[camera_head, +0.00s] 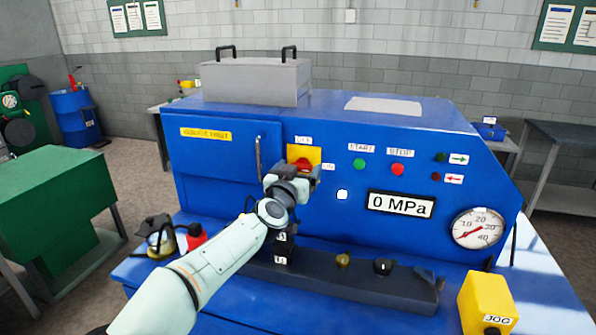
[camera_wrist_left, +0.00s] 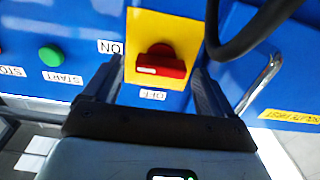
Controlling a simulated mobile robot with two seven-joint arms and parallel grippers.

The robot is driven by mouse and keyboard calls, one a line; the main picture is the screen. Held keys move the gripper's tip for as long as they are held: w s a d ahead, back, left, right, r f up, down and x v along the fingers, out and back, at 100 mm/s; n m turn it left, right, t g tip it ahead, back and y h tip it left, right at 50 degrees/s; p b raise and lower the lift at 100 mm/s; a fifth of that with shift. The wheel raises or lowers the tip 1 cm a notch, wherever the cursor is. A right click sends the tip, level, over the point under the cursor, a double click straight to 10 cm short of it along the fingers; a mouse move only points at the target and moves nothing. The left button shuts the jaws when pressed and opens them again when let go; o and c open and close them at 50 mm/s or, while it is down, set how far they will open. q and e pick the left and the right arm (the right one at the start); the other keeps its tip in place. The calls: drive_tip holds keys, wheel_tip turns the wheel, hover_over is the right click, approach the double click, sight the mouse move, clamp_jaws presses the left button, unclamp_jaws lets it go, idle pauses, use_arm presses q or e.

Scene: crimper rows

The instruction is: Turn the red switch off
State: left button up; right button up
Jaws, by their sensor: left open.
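The red switch (camera_head: 303,161) sits on a yellow plate on the blue machine's front panel, partly hidden by my left gripper in the head view. In the left wrist view the red switch (camera_wrist_left: 161,62) shows clearly; its bar lies roughly level, with a white mark at its left end, on the side of the ON label (camera_wrist_left: 110,47). The OFF label (camera_wrist_left: 153,95) is below it there. My left gripper (camera_head: 298,172) faces the switch. In the wrist view its open fingers (camera_wrist_left: 158,83) stand either side of the switch; contact cannot be told. My right gripper is not in view.
A metal door handle (camera_head: 258,160) stands left of the switch. Green START (camera_head: 359,164) and red STOP (camera_head: 397,169) buttons are to its right. A display (camera_head: 401,204) reads 0 MPa. A dark cable (camera_wrist_left: 245,35) passes close to the switch in the wrist view.

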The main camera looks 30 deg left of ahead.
use_arm(q)
drive_tip(key=c, duration=1.1)
drive_tip(key=shift+o, duration=0.2)
drive_tip(key=shift+n, duration=0.4)
drive_tip(key=n, duration=0.2)
drive_tip(key=shift+a+n, duration=0.1)
drive_tip(key=shift+n, duration=0.3)
drive_tip(key=shift+a+f+n+b, duration=0.15)
drive_tip(key=shift+n+b, duration=0.25)
drive_tip(key=shift+n, duration=3.1)
drive_tip(key=shift+a+f+n+b, duration=0.1)
drive_tip(key=shift+n+b, duration=0.3)
drive_tip(key=shift+n, duration=3.1)
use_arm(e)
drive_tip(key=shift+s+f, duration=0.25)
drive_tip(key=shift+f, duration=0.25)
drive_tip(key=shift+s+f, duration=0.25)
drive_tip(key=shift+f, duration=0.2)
use_arm(q)
drive_tip(key=shift+d+n, duration=0.1)
drive_tip(key=shift+n, duration=0.2)
